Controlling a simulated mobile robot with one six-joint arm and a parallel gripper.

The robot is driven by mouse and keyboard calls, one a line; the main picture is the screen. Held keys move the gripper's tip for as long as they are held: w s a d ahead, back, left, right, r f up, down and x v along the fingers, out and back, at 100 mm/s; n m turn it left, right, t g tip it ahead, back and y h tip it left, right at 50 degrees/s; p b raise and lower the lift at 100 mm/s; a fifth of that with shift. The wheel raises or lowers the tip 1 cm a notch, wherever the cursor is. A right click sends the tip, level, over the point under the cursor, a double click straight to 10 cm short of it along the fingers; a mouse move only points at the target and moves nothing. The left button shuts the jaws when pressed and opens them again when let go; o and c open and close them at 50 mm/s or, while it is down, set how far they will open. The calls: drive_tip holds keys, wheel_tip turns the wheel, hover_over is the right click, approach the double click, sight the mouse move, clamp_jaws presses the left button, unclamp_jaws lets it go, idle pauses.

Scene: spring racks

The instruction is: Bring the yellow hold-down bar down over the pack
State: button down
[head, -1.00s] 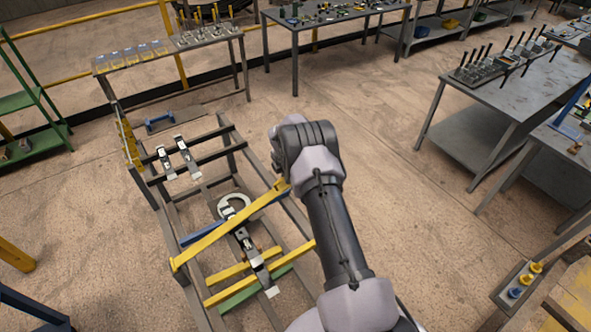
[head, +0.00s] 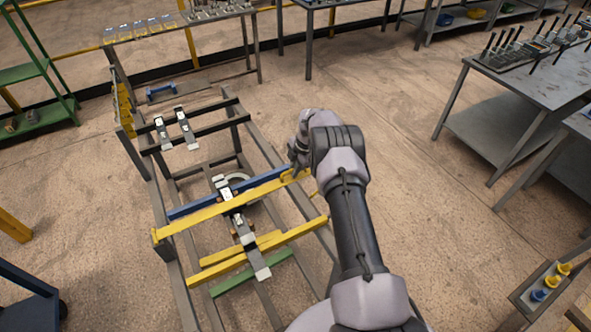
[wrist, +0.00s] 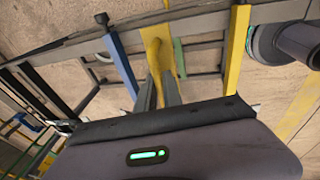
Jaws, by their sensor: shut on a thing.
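The yellow hold-down bar (head: 190,220) slants across the grey frame, from a left end low over the left rail to a right end at my gripper. My gripper (head: 294,172) is shut on that right end; in the wrist view its grey fingers (wrist: 158,88) close around the yellow bar (wrist: 153,38). The pack (head: 241,228), a dark stack of strips with pale ends, lies lengthwise under the bar. The bar crosses above its far part; whether it touches the pack I cannot tell.
A blue bar (head: 190,208) lies just behind the hold-down bar, and another yellow bar (head: 290,236) crosses nearer. A pale ring (head: 237,179) sits behind the bar. Two small packs (head: 184,128) rest on the far rails.

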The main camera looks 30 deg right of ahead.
drive_tip(key=shift+a, duration=0.15)
drive_tip(key=c, duration=1.5)
unclamp_jaws()
drive_tip(key=shift+a, duration=0.1)
drive_tip(key=shift+d+r, duration=0.2)
drive_tip(key=shift+r, duration=0.2)
drive_tip(key=p+v, duration=0.1)
drive_tip(key=v, duration=1.5)
drive_tip(key=shift+s+r, duration=0.1)
drive_tip(key=shift+r, duration=0.2)
